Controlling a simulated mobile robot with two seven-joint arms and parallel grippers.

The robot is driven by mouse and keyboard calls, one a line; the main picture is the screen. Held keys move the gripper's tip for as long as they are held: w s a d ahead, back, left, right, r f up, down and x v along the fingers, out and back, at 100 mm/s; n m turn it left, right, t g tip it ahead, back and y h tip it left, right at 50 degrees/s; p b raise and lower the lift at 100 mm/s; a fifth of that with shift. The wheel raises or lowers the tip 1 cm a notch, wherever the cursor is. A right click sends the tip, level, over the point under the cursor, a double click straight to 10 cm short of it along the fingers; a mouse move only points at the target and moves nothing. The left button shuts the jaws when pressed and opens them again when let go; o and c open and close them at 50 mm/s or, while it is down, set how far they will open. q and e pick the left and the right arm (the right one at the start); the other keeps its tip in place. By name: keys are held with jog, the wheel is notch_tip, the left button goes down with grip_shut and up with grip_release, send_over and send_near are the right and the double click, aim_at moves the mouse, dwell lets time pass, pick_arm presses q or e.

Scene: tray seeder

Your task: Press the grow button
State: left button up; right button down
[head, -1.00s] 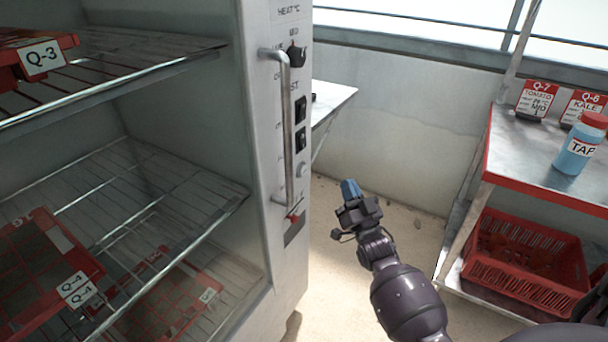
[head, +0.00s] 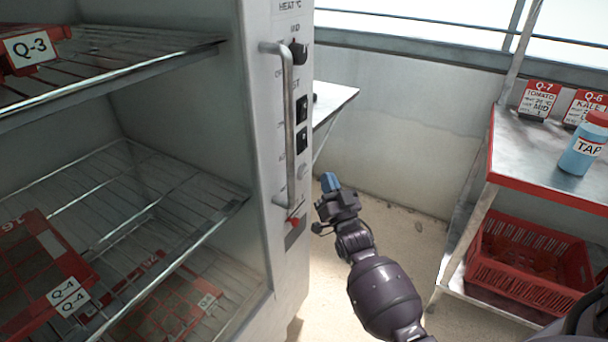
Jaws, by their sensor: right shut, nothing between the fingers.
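A red part (head: 293,222) sits near the lower end of the vertical handle. The lettering is too small to tell which control is marked grow. My right gripper (head: 330,182), with blue fingertips, is shut and empty. It appears just right of the pale button, with a small gap in the picture. My left gripper is not in view.
A vertical metal handle (head: 288,125) stands along the panel. Red trays lie on the wire shelves (head: 120,200) at left.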

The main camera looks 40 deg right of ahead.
aim_at(304, 172)
jog(key=shift+w+a, duration=0.25)
jog(key=shift+w, duration=0.35)
jog(key=shift+w+a, duration=0.25)
jog(key=shift+w, duration=0.3)
dwell(0.7)
jog(key=shift+w, duration=0.15)
dwell(0.5)
jog(key=shift+w+a, duration=0.15)
jog(key=shift+w, duration=0.1)
dwell(0.4)
